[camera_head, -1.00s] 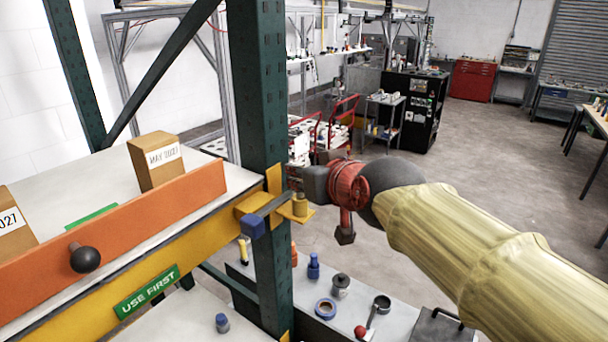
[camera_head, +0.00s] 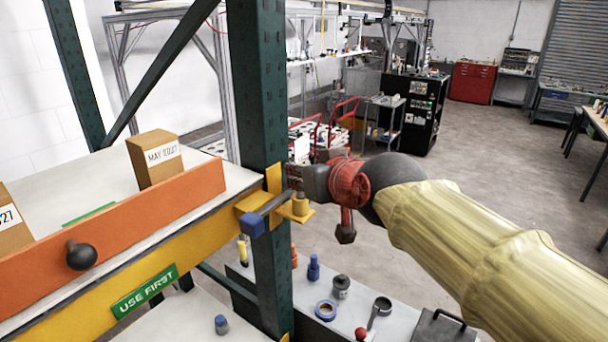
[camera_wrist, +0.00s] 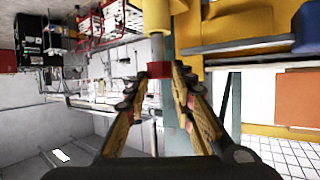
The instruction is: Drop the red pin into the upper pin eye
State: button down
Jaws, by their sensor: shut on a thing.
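My gripper (camera_wrist: 158,72) is shut on the red pin (camera_wrist: 159,69) in the wrist view. The pin's red end sits between the fingertips, and a pale grey shaft extends beyond them towards yellow metal. I cannot tell whether the shaft touches that metal. In the head view, the upper pin eye (camera_head: 300,206) is a short yellow cylinder on a yellow tab beside the green post. The dark body of my gripper (camera_head: 315,183) is just above and right of it. Its fingertips and the pin are not clear there.
A grey bar with a blue end (camera_head: 253,225) lies beside the eye, in front of the green post (camera_head: 262,100). An orange board (camera_head: 150,222) with a black knob runs along the shelf. Below, a bench holds blue tape (camera_head: 326,310) and several small items. Open floor lies to the right.

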jog(key=shift+f+b, duration=0.6)
jog(key=shift+b, duration=0.05)
jog(key=c, duration=1.8)
grip_release()
jog(key=o, duration=0.4)
jog(key=shift+f, duration=0.2)
jog(key=v, duration=1.2)
jog(key=shift+r, duration=0.2)
